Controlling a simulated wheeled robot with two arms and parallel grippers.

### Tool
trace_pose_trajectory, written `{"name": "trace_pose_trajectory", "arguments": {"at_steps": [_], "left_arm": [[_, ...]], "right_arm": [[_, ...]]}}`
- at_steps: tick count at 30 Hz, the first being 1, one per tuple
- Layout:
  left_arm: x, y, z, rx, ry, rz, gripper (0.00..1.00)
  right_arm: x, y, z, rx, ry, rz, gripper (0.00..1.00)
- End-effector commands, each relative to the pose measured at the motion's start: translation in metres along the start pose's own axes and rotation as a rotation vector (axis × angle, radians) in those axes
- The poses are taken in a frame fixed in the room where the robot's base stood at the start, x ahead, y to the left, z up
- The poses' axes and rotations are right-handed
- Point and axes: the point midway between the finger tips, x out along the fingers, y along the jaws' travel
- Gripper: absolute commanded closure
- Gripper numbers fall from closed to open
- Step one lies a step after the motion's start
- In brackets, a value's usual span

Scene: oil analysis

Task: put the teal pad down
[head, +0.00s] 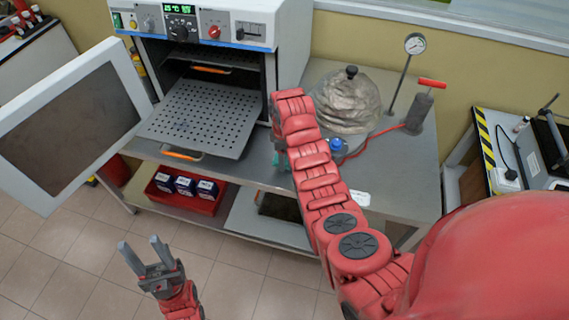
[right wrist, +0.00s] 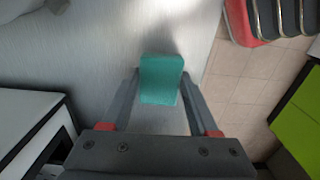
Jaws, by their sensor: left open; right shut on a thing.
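The teal pad (right wrist: 160,78) is between the fingers of my right gripper (right wrist: 159,90) in the right wrist view. It is over the grey metal bench top (right wrist: 115,30), near the bench edge. I cannot tell whether it touches the surface. In the head view my right arm hides most of the right gripper and pad; only a bit of teal (head: 276,159) shows beside the forearm. My left gripper (head: 141,244) is open and empty, in front of the bench above the tiled floor.
An oven (head: 215,30) with its door (head: 70,125) open has a perforated shelf (head: 200,115) pulled out. A domed vessel (head: 347,98), a gauge (head: 414,44) and a red-handled pump (head: 420,108) stand on the bench. Below is a red tray (head: 195,203) with boxes.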

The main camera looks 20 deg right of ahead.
Motion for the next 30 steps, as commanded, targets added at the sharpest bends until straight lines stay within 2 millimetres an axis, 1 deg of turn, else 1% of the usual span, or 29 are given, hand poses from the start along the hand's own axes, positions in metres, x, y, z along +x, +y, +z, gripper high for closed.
{"name": "trace_pose_trajectory", "arguments": {"at_steps": [5,9,14,17,23,27,28,30], "left_arm": [[0.004,0.000,-0.001,0.000,0.000,0.000,0.50],[0.015,-0.001,-0.003,0.000,0.000,0.000,0.50],[0.021,-0.001,-0.004,0.000,0.000,0.000,0.50],[0.021,-0.001,-0.004,0.000,0.000,0.000,0.50],[0.020,-0.001,-0.003,0.000,0.000,0.000,0.50],[0.015,-0.001,-0.003,0.000,0.000,0.000,0.50],[0.016,-0.001,-0.003,0.000,0.000,0.000,0.50],[0.017,-0.001,-0.003,0.000,0.000,0.000,0.50]], "right_arm": [[-0.001,0.004,-0.002,-0.001,0.002,0.003,1.00],[0.013,0.003,-0.001,-0.002,0.000,0.000,1.00],[0.029,0.003,-0.001,0.000,0.000,0.000,1.00],[0.035,0.003,-0.001,0.000,0.000,0.002,1.00],[0.035,0.004,-0.001,0.000,0.001,0.003,1.00],[0.040,0.004,-0.001,0.000,0.001,0.003,1.00],[0.040,0.004,-0.001,0.000,0.001,0.003,0.37],[0.038,0.003,-0.001,-0.001,0.001,0.003,0.25]]}}
